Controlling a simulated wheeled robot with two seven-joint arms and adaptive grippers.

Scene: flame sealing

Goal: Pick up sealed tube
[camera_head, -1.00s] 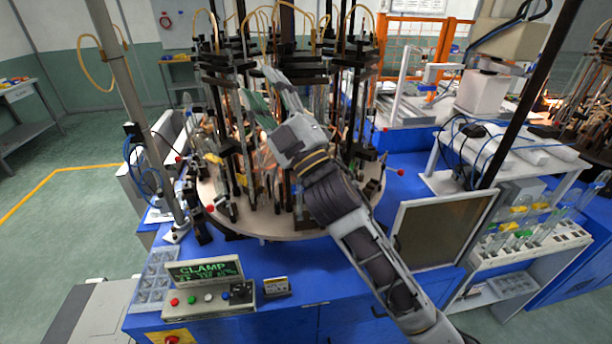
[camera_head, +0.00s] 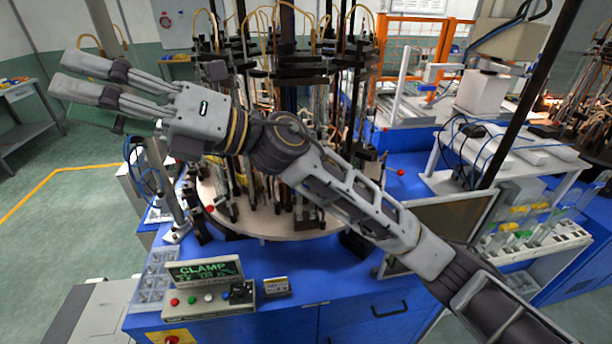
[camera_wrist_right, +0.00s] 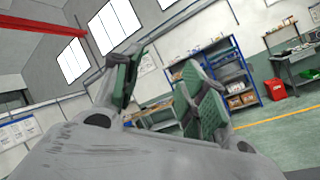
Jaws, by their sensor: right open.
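My right gripper (camera_head: 68,75) is raised in front of the round machine and points left, with its fingers spread. In the right wrist view its green finger pads (camera_wrist_right: 165,90) stand apart with only the room behind them, so it is open and empty. I cannot make out a sealed tube for certain. Several thin glass tubes (camera_head: 345,130) stand upright among the dark clamps of the round machine (camera_head: 255,225), partly hidden by my right arm. My left gripper is not in view.
A metal post (camera_head: 165,190) stands at the machine's left, close below the gripper. A control box with a CLAMP display (camera_head: 205,270) sits on the blue bench front (camera_head: 340,285). A rack with tubes (camera_head: 535,240) stands at the right. Open floor lies at the left.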

